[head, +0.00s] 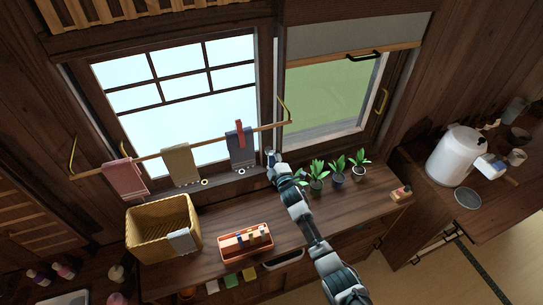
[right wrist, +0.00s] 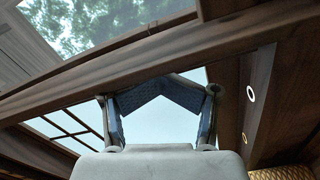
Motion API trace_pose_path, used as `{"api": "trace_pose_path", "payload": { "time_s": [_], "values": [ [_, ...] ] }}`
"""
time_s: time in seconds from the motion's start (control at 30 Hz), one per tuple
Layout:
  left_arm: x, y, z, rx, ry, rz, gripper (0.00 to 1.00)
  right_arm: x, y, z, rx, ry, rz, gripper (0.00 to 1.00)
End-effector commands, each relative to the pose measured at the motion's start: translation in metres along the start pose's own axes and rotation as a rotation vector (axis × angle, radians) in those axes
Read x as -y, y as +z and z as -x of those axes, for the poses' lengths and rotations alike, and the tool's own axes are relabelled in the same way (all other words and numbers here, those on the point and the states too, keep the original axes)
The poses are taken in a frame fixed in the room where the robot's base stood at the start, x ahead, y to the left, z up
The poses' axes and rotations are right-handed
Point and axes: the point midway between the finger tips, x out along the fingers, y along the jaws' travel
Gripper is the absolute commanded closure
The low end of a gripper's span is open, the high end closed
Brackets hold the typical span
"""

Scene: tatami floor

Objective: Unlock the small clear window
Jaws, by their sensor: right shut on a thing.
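The left window (head: 170,85) has light panes divided by dark bars. The right window (head: 335,95) shows plain green glass under a grey blind, with a yellow handle (head: 383,101) on its right side. I cannot tell from the label which is the small clear one. My right gripper (head: 271,156) is at the dark post between the windows, near the sill. In the right wrist view its fingers (right wrist: 160,88) bend inward and their tips come together just by a wooden frame bar (right wrist: 100,80). The thing they hold is too small or hidden to make out. My left gripper is out of view.
A rail with several cloths (head: 180,165) hangs before the left window, close to my gripper. Potted plants (head: 316,180) stand right of my arm. A yellow basket (head: 163,228) and an orange box (head: 245,241) are on the counter. A white pot (head: 452,155) stands far right.

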Motion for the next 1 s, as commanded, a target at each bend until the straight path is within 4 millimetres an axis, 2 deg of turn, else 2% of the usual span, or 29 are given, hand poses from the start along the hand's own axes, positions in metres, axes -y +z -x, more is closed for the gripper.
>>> {"api": "trace_pose_path", "payload": {
  "time_s": [0.87,0.9,1.0],
  "values": [
    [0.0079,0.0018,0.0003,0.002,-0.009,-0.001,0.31,-0.0041,0.0001,-0.0010,0.000,0.006,0.003,0.95],
    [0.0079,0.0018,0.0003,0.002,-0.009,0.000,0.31,-0.0041,0.0001,-0.0010,0.000,0.006,0.003,0.66],
    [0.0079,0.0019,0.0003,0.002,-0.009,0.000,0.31,-0.0042,0.0001,-0.0010,0.000,0.006,0.003,0.66]
  ]
}}
